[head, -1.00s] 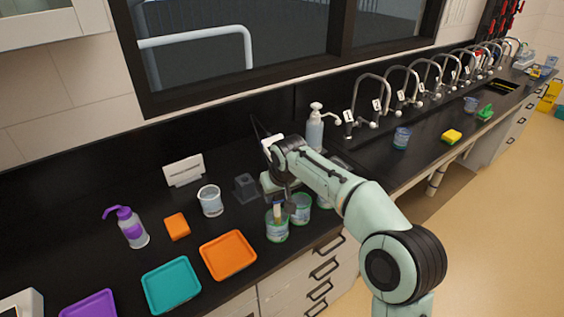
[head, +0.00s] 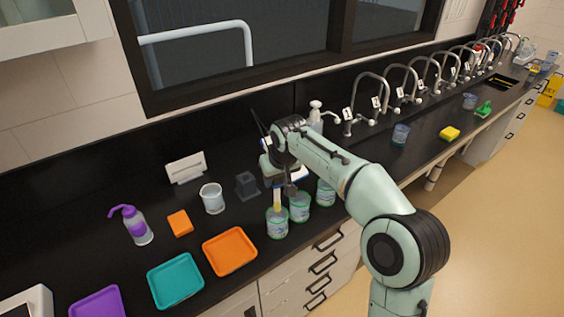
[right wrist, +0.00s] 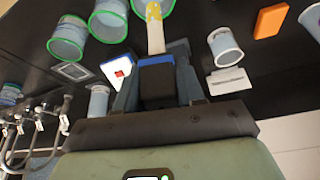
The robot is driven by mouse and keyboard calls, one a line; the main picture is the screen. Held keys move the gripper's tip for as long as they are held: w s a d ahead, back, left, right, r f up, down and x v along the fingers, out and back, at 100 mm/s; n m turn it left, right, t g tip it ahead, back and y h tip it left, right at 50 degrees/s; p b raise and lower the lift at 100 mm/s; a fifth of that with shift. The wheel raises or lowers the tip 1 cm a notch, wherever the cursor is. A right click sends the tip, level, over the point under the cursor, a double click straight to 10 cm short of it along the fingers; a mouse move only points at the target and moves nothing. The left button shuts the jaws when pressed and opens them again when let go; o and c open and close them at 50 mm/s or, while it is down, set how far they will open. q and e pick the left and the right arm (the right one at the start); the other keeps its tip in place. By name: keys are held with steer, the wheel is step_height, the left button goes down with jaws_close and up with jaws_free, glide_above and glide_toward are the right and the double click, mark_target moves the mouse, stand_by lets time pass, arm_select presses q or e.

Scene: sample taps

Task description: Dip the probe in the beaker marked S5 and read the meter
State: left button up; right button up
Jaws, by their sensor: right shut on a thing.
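My right gripper (right wrist: 156,82) is shut on the probe (right wrist: 155,32), which has a blue and dark handle and a pale yellow-white stem. In the head view the stem (head: 277,198) points down over the leftmost of three green-rimmed beakers (head: 277,225), its lower end around rim height; whether it is inside I cannot tell. The middle beaker (head: 299,210) and right beaker (head: 326,195) stand beside it. Their marks are too small to read. A white device with a red patch (right wrist: 118,69), perhaps the meter, lies behind; its reading is not legible. My left gripper is not in view.
To the left are a clear beaker (head: 212,200), orange block (head: 180,223), wash bottle (head: 137,228), and orange (head: 230,252), teal (head: 175,280) and purple trays (head: 98,303). A dark block (head: 246,187) stands near the arm. Taps line the back right.

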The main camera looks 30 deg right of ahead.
steer(key=shift+r+p, duration=0.55)
steer(key=shift+r, duration=0.7)
steer(key=shift+w+r, duration=0.15)
steer(key=shift+r, duration=0.15)
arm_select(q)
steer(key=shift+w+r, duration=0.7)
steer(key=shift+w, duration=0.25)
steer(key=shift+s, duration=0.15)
arm_select(e)
steer(key=shift+s, duration=0.2)
steer(key=shift+w, duration=0.1)
steer(key=shift+r, duration=4.5)
